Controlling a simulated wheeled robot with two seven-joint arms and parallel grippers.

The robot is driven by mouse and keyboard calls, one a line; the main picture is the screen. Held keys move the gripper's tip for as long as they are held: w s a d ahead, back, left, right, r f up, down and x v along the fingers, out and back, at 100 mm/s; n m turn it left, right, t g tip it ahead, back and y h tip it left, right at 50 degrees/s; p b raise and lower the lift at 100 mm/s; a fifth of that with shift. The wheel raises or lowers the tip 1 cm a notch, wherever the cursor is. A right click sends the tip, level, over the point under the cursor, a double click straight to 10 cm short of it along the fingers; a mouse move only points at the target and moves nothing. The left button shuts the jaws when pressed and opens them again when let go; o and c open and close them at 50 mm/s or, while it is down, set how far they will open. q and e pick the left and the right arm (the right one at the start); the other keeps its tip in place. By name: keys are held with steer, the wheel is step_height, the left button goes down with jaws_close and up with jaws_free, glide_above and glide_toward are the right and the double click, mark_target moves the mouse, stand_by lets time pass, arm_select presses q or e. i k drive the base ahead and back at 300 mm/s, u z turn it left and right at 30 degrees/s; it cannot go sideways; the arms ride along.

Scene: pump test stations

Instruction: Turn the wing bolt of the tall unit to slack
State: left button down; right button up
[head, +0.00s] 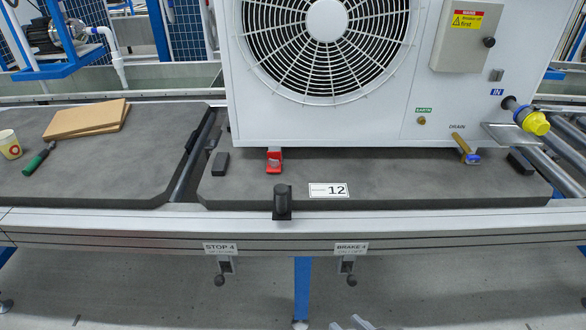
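The large white unit with a round fan grille (326,20) stands on a dark grey pallet (240,190) on the line. A small brass fitting (421,120) sits under the green EARTH label on its front. A brass lever (461,143) with a blue end is at the DRAIN label. A red clamp-like part (274,162) is at the unit's lower front edge. I cannot tell for sure which part is the wing bolt. My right gripper (350,324) shows only its fingertips at the bottom edge, apart and empty, well below the unit. My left gripper is out of view.
A black post (282,200) stands at the pallet's front edge. STOP 4 (220,248) and BRAKE 4 (351,248) levers hang below the rail. The left pallet holds boards (86,118), a screwdriver (39,158) and a cup (9,145).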

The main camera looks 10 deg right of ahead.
mark_target(273, 163)
steer(key=z, duration=0.3)
steer(key=i, duration=0.55)
steer(key=u, duration=0.9)
steer(key=i, duration=0.5)
